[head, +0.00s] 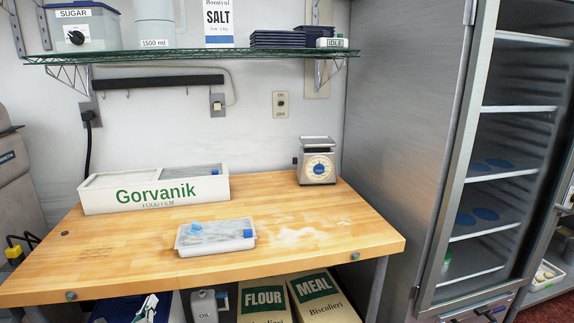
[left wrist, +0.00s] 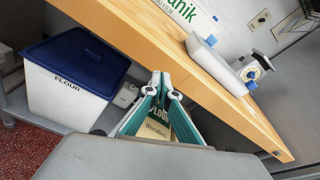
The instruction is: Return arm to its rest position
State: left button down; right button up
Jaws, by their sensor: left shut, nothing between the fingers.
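My left gripper (left wrist: 162,84) is in the left wrist view, with its teal-lined fingers converging at the tips. It is shut and holds nothing. In the head view only a small part of my left gripper (head: 148,308) shows at the bottom edge, below the front edge of the wooden table (head: 330,235). It appears in front of the blue lid under the table and clear of the tabletop. My right gripper is in neither view.
A film box (head: 150,190), a lidded clear container (head: 215,238) and a scale (head: 317,162) stand on the table. Below are a flour bin (left wrist: 70,75), an oil jug (head: 208,305) and flour (head: 264,300) and meal (head: 320,297) bags. A fridge (head: 405,150) stands right.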

pick_arm(q)
jog(key=s+d+f+n+g+h, duration=0.2)
jog(key=s+d+f+n, duration=0.3)
jog(key=s+f+n, duration=0.15)
jog(key=s+d+f+n+g+h, duration=0.1)
jog(key=s+d+f+n+h, duration=0.1)
jog(key=s+d+f+n, duration=0.7)
jog(key=s+n, duration=0.3)
jog(key=s, duration=0.2)
jog(key=s+d+f+n+g+h, duration=0.1)
jog(key=s+d+f+n, duration=0.1)
jog(key=s+n, duration=0.4)
jog(key=shift+s+d+f+g, duration=0.2)
jog(key=shift+s+f+g, duration=0.15)
jog(key=shift+s, duration=0.8)
